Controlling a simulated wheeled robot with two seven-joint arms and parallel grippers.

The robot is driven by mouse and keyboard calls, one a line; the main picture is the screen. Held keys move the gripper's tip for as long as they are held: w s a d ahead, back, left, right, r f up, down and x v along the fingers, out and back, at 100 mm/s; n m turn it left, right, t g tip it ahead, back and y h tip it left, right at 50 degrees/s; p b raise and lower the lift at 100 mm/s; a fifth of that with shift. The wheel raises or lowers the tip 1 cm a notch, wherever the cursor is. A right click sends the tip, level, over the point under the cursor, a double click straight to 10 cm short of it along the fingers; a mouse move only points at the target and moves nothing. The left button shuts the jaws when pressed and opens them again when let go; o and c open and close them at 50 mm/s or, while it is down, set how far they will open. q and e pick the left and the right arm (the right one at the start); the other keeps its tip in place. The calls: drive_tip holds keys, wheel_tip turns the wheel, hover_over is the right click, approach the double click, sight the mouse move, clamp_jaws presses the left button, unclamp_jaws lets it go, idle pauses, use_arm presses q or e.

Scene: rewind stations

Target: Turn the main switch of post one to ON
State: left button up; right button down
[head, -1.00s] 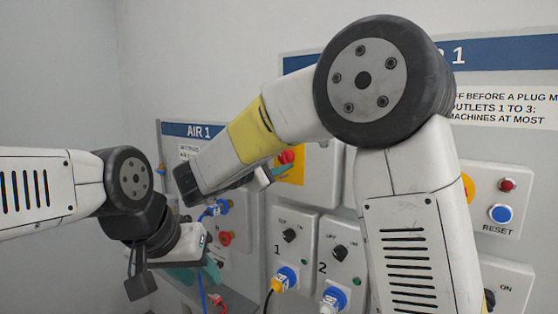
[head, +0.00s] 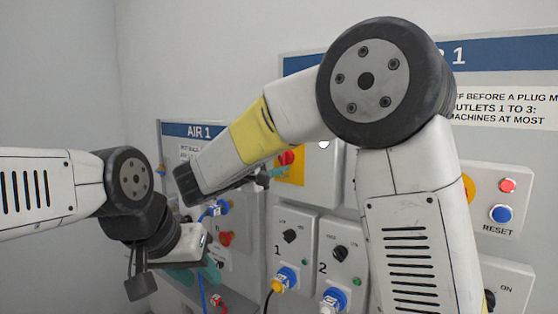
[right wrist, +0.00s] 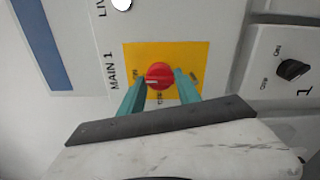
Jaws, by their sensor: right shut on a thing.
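The main switch is a red knob (right wrist: 160,76) on a yellow plate (right wrist: 135,55) marked MAIN 1. My right gripper (right wrist: 160,82) is shut on the knob, one teal finger on each side. A pale mark on the knob points left in the wrist view; the small labels around it are not clearly readable. In the head view the red knob (head: 286,158) shows beside the right gripper's teal fingers (head: 277,172). My left gripper (head: 200,274) is low at the left, near the AIR 1 panel; its fingertips are partly hidden.
A white lamp (head: 323,144) glows on the main switch box. Outlet switches 1 (head: 290,236) and 2 (head: 340,253) sit below, with plugs beneath. A lit red lamp (head: 508,185) is above the blue RESET button (head: 501,213). My right arm hides much of the panel.

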drive_tip(key=shift+f, duration=0.1)
drive_tip(key=c, duration=0.9)
unclamp_jaws()
